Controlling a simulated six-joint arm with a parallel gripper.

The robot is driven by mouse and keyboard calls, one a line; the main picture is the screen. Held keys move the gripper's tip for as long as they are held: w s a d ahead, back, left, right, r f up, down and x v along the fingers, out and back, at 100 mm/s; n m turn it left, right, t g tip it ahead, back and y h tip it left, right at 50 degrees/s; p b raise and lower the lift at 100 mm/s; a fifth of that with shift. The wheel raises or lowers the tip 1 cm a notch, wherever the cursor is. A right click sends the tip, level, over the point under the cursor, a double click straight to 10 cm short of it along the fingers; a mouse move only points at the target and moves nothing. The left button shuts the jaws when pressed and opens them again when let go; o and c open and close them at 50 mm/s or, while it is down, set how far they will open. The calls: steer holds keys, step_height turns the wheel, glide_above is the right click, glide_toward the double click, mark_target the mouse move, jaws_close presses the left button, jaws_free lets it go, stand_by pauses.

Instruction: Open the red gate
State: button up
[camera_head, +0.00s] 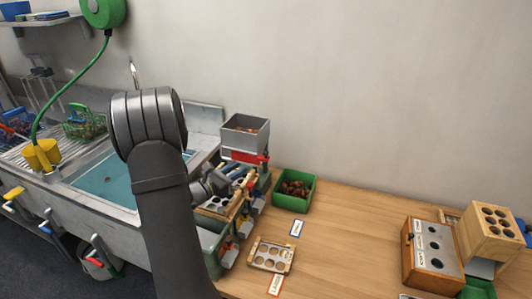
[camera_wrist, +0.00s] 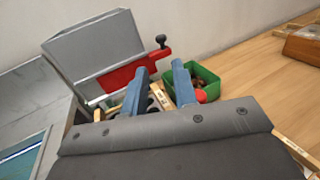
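The red gate (camera_head: 246,156) is a flat red slide below the grey hopper (camera_head: 240,138), which holds brown chestnuts in the head view. In the wrist view the red gate (camera_wrist: 122,75) runs along the lower edge of the hopper (camera_wrist: 92,52), with a dark knob (camera_wrist: 161,41) standing up at its right end. My gripper (camera_wrist: 160,68) has two blue fingers spread apart with nothing visible between them. It points toward the gate's right end, with the knob beyond the fingertips. In the head view my arm hides part of the area, and the fingers are hard to make out.
A green bin of chestnuts (camera_head: 310,190) stands right of the hopper. A wooden sorting frame with grey flaps sits below the hopper. A holed tray (camera_head: 256,255), wooden boxes (camera_head: 410,262) and labels lie on the table. The sink is at left. The table's middle is clear.

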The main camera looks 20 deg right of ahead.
mark_target(265, 153)
steer(key=x, duration=1.4)
steer(key=shift+d, duration=0.2)
jaws_close()
